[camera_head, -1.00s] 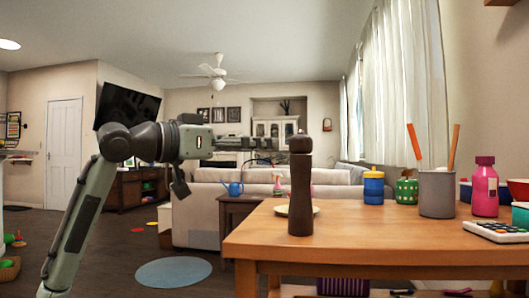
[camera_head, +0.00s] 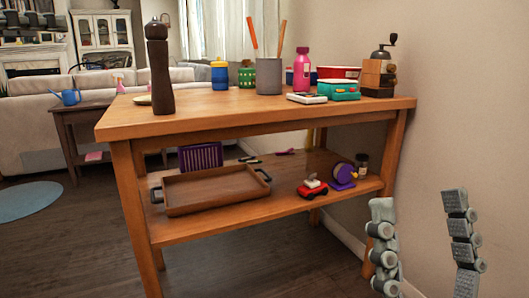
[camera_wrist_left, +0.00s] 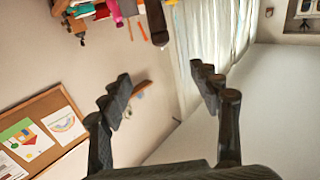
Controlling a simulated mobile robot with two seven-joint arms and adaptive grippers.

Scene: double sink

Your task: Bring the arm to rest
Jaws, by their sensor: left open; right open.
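My left gripper (camera_head: 30,22) shows as dark jointed fingers at the upper left edge of the head view, beyond and left of the table. In the left wrist view its two dark fingers (camera_wrist_left: 161,80) stand wide apart with nothing between them. My right gripper (camera_head: 420,203) shows at the lower right of the head view as two grey, upright fingers. They are well apart and empty, right of the table and in front of the wall. Both arms behind the grippers are mostly out of view.
A wooden table (camera_head: 240,119) holds a dark pepper mill (camera_head: 159,70), grey cup (camera_head: 269,76), pink bottle (camera_head: 301,68) and coffee grinder (camera_head: 378,76). Its lower shelf carries a brown tray (camera_head: 216,188) and a red toy car (camera_head: 313,188). Open floor lies left, with a blue rug (camera_head: 28,198).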

